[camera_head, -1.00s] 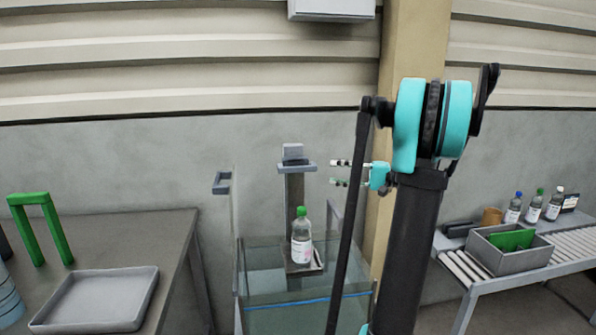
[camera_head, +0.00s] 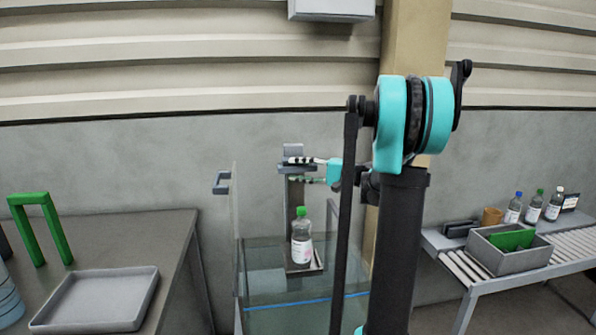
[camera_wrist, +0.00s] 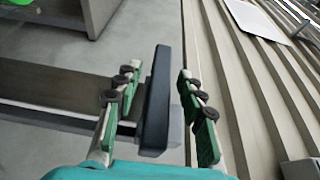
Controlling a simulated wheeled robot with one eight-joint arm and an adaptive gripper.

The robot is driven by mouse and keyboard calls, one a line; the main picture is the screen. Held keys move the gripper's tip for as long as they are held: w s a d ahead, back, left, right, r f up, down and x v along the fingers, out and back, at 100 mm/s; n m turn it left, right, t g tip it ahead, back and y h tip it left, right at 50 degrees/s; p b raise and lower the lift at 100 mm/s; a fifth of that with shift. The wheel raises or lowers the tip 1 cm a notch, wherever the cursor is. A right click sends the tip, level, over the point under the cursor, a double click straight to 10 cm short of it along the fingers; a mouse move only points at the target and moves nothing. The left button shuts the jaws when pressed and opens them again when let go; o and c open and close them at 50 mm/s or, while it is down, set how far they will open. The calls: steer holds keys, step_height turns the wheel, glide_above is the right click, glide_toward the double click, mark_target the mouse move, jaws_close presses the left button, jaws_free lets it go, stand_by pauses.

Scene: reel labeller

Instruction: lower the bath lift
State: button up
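The bath lift is a dark upright post (camera_head: 292,196) with a grey crossbar handle near its top and a small platform (camera_head: 318,264) low down. A bottle with a green cap (camera_head: 301,240) stands upright on the platform, inside the glass tank (camera_head: 262,252). My gripper (camera_head: 299,171) is at the handle's height and partly covers it. In the wrist view the dark handle bar (camera_wrist: 157,105) lies between the fingers of my open gripper (camera_wrist: 156,84). Gaps show on both sides of the bar. Contact is not visible.
A grey tray (camera_head: 98,300) and green frame (camera_head: 42,228) are on the left table (camera_head: 165,240). Several bottles stand on the right by a roller conveyor (camera_head: 575,250) with a grey bin (camera_head: 505,258). Another handle (camera_head: 222,182) sticks out left of the lift.

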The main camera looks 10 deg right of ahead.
steer(key=shift+c, duration=0.5)
jaws_close()
steer(key=shift+f, duration=0.15)
